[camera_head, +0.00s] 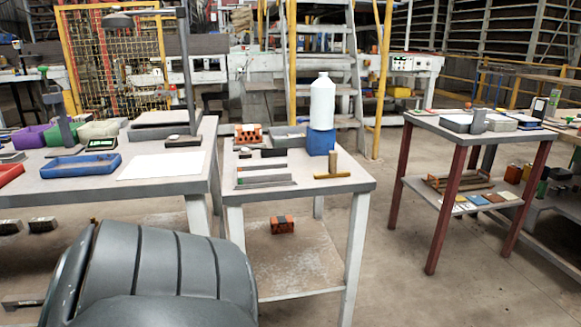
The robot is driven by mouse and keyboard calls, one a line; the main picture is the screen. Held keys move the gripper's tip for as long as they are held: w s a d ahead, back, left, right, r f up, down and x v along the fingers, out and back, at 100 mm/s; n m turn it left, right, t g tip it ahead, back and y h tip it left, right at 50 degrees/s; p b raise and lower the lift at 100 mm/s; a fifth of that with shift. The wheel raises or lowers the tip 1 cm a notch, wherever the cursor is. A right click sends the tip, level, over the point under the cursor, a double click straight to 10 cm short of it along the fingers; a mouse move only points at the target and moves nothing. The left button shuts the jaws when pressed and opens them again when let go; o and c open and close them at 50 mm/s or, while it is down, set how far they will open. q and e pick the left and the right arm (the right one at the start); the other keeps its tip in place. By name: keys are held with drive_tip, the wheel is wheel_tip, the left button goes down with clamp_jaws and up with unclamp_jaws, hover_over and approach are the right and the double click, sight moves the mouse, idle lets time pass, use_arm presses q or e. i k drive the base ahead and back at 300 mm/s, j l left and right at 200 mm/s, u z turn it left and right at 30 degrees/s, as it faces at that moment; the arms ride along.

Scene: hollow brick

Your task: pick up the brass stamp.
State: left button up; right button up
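What looks like the brass stamp (332,164) stands on the middle table (350,184), near its right front edge. It has a narrow upright post on a wide, flat, gold-brown foot. A blue block (321,141) with a white bottle (322,100) on top stands just behind it. Neither of my grippers is in view. A large grey rounded part, which seems to be mine, fills the lower left and hides the floor there.
An orange hollow brick (248,134) and grey metal pieces (265,181) share the middle table. Another brick (282,224) lies on its lower shelf. The left table (200,187) holds a blue tray (81,166). Open floor separates the middle and right tables.

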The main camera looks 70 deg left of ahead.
sight(332, 172)
drive_tip(key=u, duration=1.8)
